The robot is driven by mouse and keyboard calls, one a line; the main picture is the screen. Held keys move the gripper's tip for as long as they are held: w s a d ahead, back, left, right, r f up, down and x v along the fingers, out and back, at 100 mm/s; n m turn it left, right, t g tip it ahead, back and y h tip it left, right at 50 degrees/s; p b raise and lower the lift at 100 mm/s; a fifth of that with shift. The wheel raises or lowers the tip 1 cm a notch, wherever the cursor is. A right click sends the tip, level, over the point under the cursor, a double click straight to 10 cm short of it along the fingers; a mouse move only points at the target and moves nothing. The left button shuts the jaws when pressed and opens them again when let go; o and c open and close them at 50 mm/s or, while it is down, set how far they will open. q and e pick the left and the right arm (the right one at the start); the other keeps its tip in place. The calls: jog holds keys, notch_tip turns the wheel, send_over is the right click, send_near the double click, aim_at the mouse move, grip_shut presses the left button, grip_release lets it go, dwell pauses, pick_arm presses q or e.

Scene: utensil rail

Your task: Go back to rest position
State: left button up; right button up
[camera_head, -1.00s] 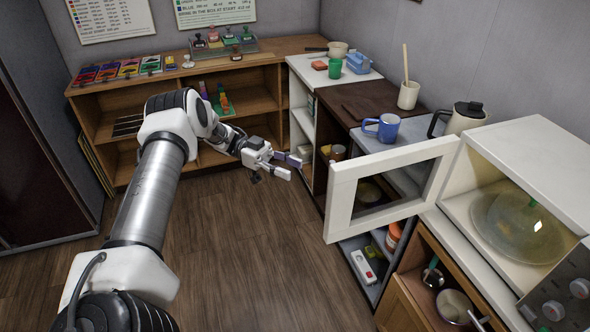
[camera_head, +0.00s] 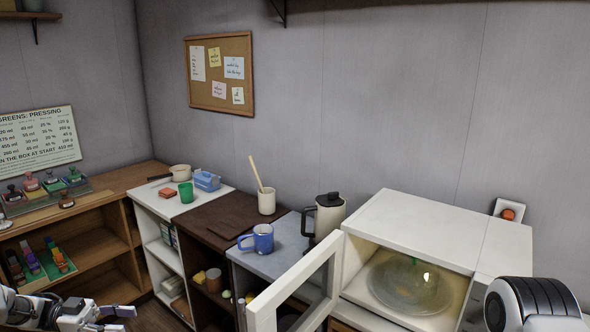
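My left gripper (camera_head: 116,319) is at the bottom left corner, in front of the low wooden shelf (camera_head: 100,252). Its two fingers are spread apart with nothing seen between them, and its lower part is cut off by the frame edge. A white and black joint of my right arm (camera_head: 535,302) shows at the bottom right; my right gripper is out of view.
The microwave (camera_head: 440,222) has its door (camera_head: 262,312) swung open toward me. A kettle (camera_head: 330,214), a blue mug (camera_head: 262,238) and a crock (camera_head: 267,202) with a wooden utensil stand left of it. A corkboard (camera_head: 219,74) hangs on the wall.

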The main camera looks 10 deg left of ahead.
pick_arm(q)
jog(key=w+d+f+n+t+y, duration=0.1)
jog(key=w+d+f+n+t, duration=0.1)
jog(key=w+d+n+t, duration=0.35)
jog(key=w+d+f+n+t+y, duration=0.1)
jog(key=w+d+f+n+t, duration=0.15)
jog(key=d, duration=0.55)
jog(key=s+d+f+n+y, duration=0.2)
jog(key=d+f+n+y, duration=0.15)
jog(key=f, duration=0.25)
jog(key=s+d+f+n+y, duration=0.3)
jog(key=d+f+y, duration=0.1)
jog(key=f+y, duration=0.15)
jog(key=s+d+f+n+g+y, duration=0.1)
jog(key=s+f+g+y, duration=0.25)
jog(key=s+f, duration=0.65)
jog(key=s+a+r+n+g+y, duration=0.1)
jog(key=s+g, duration=0.6)
jog(key=s, duration=1.3)
jog(key=shift+s+a+r+y, duration=0.2)
jog(key=shift+s+a+y, duration=0.35)
jog(key=shift+y, duration=0.6)
